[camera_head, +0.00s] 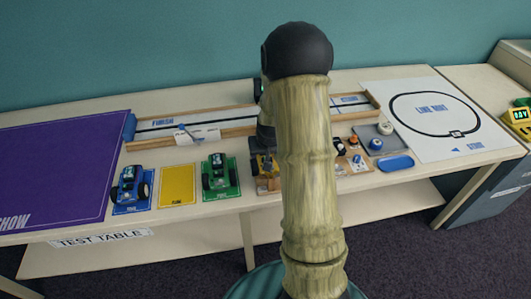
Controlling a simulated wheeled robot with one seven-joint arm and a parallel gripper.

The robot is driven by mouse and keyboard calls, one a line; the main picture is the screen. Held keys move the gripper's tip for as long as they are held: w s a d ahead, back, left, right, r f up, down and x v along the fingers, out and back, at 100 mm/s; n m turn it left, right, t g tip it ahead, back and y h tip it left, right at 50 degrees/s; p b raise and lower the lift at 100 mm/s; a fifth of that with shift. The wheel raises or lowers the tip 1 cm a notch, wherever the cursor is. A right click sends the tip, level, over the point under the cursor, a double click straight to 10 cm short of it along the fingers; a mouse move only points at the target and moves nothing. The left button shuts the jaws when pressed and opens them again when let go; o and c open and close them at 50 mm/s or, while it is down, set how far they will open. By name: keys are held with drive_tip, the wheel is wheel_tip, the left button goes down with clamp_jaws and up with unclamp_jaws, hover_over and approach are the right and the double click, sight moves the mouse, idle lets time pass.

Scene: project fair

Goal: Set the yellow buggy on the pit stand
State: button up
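A dark and yellow object (262,164), which looks like the yellow buggy, shows just left of my arm, and the arm hides much of it. A light wooden piece (268,186) under or in front of it may be the pit stand; I cannot tell whether the two touch. My arm stands upright across the middle of the view. A dark part of my gripper (266,138) shows beside the arm, directly above the yellow object. Its fingertips are hidden, so I cannot see whether it grips anything.
On the test table (224,206), a blue buggy (131,186) and a green buggy (219,172) flank an empty yellow mat (177,186). A wood-edged track (228,122) lies behind. Small parts (357,160), a blue pad (395,164) and a line-track sheet (425,146) are at right.

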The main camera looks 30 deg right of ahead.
drive_tip(key=o, duration=0.3)
drive_tip(key=shift+o, duration=0.2)
drive_tip(key=p+v, duration=0.1)
drive_tip(key=v, duration=1.6)
drive_tip(key=shift+s+r, duration=0.15)
drive_tip(key=shift+a+p, duration=0.15)
drive_tip(key=shift+p, duration=0.15)
drive_tip(key=s+a+r+n+p, duration=0.1)
drive_tip(key=s+a+r+p, duration=0.3)
drive_tip(key=s+a+p, duration=0.2)
drive_tip(key=s+a+r+n+g+y+p, duration=0.1)
drive_tip(key=s+a+r+n+p, duration=0.1)
drive_tip(key=s+a+p, duration=0.3)
drive_tip(key=shift+s+a+r+g+p, duration=0.35)
drive_tip(key=shift+s+a+r, duration=0.25)
drive_tip(key=shift+a+r, duration=0.4)
